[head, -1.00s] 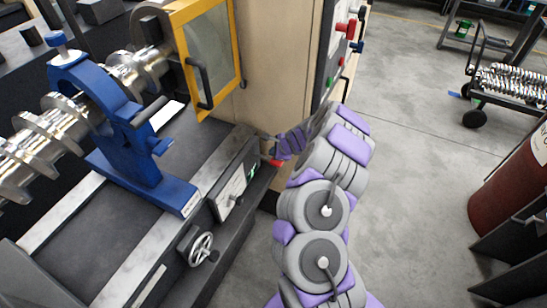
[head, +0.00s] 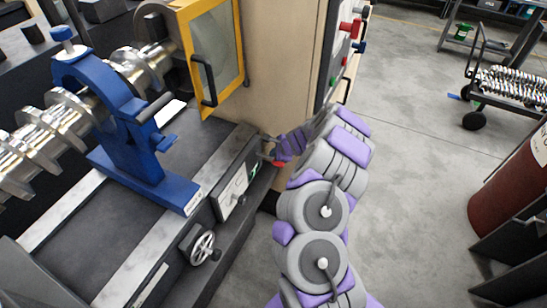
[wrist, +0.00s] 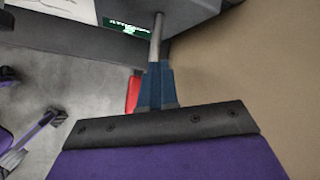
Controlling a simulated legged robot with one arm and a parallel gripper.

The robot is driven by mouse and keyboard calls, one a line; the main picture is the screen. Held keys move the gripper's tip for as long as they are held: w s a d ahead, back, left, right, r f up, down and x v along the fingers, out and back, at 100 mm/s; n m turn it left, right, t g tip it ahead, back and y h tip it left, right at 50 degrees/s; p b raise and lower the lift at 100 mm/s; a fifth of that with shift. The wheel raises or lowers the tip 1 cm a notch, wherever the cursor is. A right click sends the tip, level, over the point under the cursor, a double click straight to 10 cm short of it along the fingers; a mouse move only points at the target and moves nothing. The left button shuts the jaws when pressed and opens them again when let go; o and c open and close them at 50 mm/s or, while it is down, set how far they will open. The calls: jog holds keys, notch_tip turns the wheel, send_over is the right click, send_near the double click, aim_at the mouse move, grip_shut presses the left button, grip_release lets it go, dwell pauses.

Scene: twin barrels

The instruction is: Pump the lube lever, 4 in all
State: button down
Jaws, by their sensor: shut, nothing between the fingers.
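The lube lever shows its red end (head: 279,164) low at the corner of the machine bed, near a small green label. In the wrist view, a thin metal rod (wrist: 157,38) comes down from the machine, and a red grip (wrist: 132,92) shows just left of the fingers. My gripper (head: 272,140) is at the lever, just above the red end. Its dark blue fingers (wrist: 157,82) are shut and line up with the rod. They partly hide where rod and grip join, and I cannot tell whether they touch.
A yellow-framed door (head: 208,60) and a beige cabinet (head: 280,60) stand behind. A handwheel (head: 204,247) sticks out in front.

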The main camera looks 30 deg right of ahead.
aim_at(273, 158)
jog(key=shift+d+f, duration=0.35)
jog(key=shift+d, duration=0.05)
jog(key=shift+s+f+b, duration=0.15)
jog(key=shift+f+b, duration=0.55)
jog(key=shift+b, duration=0.05)
dwell(0.8)
jog(key=shift+r, duration=0.1)
dwell(0.4)
jog(key=shift+w+a+r+p, duration=0.15)
jog(key=shift+a+r+p, duration=0.1)
jog(key=shift+r+p, duration=0.65)
jog(key=shift+w+a+r+p, duration=0.1)
jog(key=shift+a+r+p, duration=0.1)
jog(key=shift+r+p, duration=0.7)
jog(key=shift+r, duration=0.15)
jog(key=r+p, duration=0.2)
jog(key=r, duration=0.1)
jog(key=r+p, duration=0.1)
jog(key=p, duration=0.1)
jog(key=shift+w+a+r, duration=0.2)
jog(key=shift+w+r, duration=0.05)
jog(key=shift+r, duration=0.1)
